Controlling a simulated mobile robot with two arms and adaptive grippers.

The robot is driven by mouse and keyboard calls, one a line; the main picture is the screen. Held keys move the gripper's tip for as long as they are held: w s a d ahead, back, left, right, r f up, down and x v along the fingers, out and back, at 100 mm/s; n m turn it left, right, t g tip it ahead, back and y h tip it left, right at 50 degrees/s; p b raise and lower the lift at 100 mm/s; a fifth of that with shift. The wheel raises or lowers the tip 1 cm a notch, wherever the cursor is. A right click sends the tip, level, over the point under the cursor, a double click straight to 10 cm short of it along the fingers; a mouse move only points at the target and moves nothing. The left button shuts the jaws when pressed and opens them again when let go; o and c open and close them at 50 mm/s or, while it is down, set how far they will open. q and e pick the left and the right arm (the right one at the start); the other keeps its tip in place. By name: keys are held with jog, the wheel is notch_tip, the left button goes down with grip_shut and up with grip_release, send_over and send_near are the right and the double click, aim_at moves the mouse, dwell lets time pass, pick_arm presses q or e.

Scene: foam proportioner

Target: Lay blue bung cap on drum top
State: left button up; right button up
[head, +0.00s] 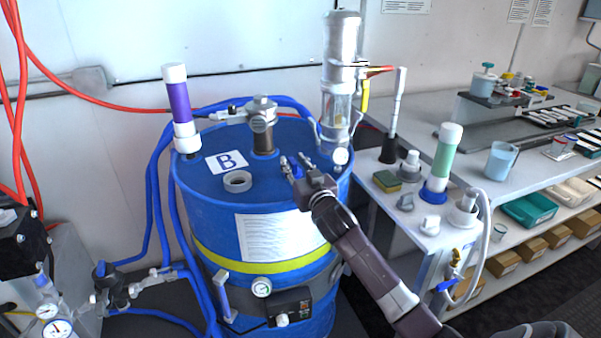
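The blue drum (205,215) stands upright at centre, marked with a white B label (227,161) on its top. My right gripper (297,163) is over the right part of the drum top, its fingertips pointing up-left and a little apart. A small bright blue piece (297,172) shows at its fingers and may be the blue bung cap. I cannot tell whether it is gripped or only behind the fingers, or whether it touches the drum top. My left gripper is not in view.
A pale ring (238,181) sits on the drum top, left of my gripper. A purple-and-white cylinder (181,110), a metal fitting (262,124) and a tall pump (340,80) stand around the rear. A side bench (395,212) holds a green-and-white cylinder (442,160). Bare drum top lies front-centre.

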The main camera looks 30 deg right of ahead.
jog(key=b+v, duration=0.1)
jog(key=v, duration=1.1)
jog(key=shift+d+f, duration=0.1)
